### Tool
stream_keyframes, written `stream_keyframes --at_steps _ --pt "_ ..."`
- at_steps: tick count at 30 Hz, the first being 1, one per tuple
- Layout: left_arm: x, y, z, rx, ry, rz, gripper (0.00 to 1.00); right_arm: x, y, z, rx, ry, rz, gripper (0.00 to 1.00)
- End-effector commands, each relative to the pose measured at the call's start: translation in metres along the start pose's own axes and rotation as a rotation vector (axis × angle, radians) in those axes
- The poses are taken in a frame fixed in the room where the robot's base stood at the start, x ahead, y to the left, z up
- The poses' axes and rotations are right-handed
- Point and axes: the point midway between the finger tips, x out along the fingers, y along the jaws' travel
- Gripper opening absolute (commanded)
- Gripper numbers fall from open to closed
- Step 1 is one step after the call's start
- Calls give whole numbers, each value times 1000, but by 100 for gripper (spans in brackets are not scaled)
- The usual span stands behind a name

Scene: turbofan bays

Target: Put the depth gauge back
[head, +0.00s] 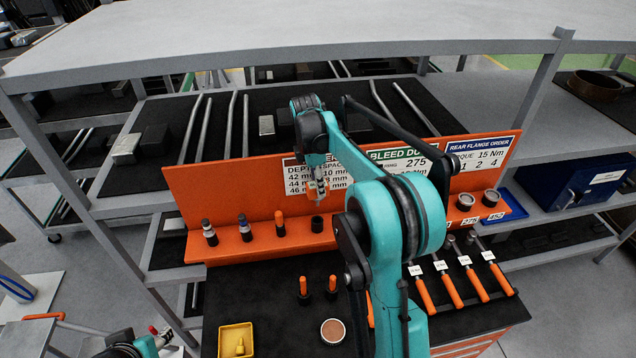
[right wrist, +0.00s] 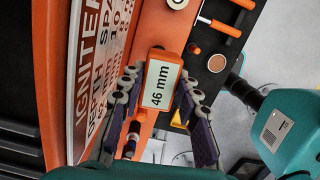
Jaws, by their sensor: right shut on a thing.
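My right gripper (head: 318,190) is in front of the orange back panel, above its ledge. In the right wrist view the fingers (right wrist: 162,100) are shut on the depth gauge (right wrist: 160,82), an orange block with a white "46 mm" label. The gauge's lower part is hidden. The orange rack ledge (head: 260,240) carries several small dark or orange-topped pieces, including an orange-topped one (head: 279,222) and a black one (head: 317,224) below the gripper. Part of my left arm shows at the bottom left; its fingers are unclear.
A yellow tray (head: 236,340), a round copper-coloured piece (head: 333,331) and two orange-handled tools (head: 304,290) are on the dark worktop. Several orange-handled tagged tools (head: 447,285) lie to the right. A grey shelf (head: 300,30) spans above the panel.

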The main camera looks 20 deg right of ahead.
Motion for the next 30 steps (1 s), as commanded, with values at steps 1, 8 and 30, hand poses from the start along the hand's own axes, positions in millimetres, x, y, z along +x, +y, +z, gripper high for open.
stream_keyframes --at_steps 1,8,30 --pt "0 0 0 0 0 0 42 -1 0 0 0 0 0 0" --pt "2 0 2 0 0 0 42 1 0 -1 0 0 2 0" --pt "33 0 23 0 0 0 42 51 0 -7 0 0 2 0"
